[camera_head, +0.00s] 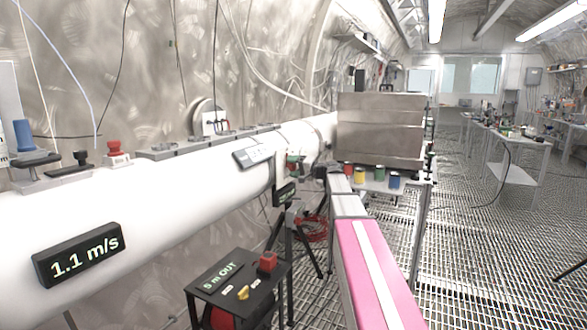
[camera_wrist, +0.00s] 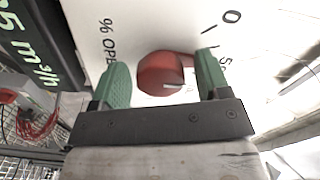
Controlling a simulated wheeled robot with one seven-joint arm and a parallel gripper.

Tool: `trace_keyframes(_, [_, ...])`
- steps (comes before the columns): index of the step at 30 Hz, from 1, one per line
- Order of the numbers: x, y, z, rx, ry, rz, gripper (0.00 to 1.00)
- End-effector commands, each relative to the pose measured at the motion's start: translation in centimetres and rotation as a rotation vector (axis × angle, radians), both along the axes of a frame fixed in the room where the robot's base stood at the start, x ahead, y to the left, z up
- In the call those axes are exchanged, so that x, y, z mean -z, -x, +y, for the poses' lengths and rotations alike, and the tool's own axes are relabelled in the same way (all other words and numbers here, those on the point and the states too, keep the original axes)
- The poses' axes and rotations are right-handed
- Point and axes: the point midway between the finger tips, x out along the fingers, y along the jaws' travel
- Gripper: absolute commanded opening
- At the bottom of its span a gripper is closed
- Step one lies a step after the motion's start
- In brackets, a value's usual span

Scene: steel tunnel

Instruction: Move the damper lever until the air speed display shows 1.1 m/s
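The air speed display (camera_head: 78,255) is a black box on the white duct (camera_head: 170,200) at the left and reads 1.1 m/s. The damper lever (camera_wrist: 160,72) is a red rounded knob in front of a white plate (camera_wrist: 265,60) with "% OPEN" markings. My gripper (camera_wrist: 162,60) has green fingers, one on each side of the red knob. The fingers are apart, with a gap at the left of the knob; I cannot tell whether the right finger touches it. In the head view, my gripper is small and partly hidden beside the duct.
A dark display (camera_wrist: 35,55) with green "m³/h" text is close at the left in the wrist view. A black stand marked "5 m OUT" (camera_head: 238,280) stands below the duct. Metal boxes (camera_head: 380,130) sit on a table at the right. Open grated floor (camera_head: 480,250) lies to the right.

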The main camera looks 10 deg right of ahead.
Motion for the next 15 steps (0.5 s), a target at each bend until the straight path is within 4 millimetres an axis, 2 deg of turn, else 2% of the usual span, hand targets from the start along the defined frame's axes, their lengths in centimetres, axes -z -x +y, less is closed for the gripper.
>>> trace_keyframes(10, [0.0,0.2,-0.2,0.001,-0.002,0.0,0.71])
trace_keyframes(15, [0.0,1.5,-1.9,0.002,-0.001,0.0,0.71])
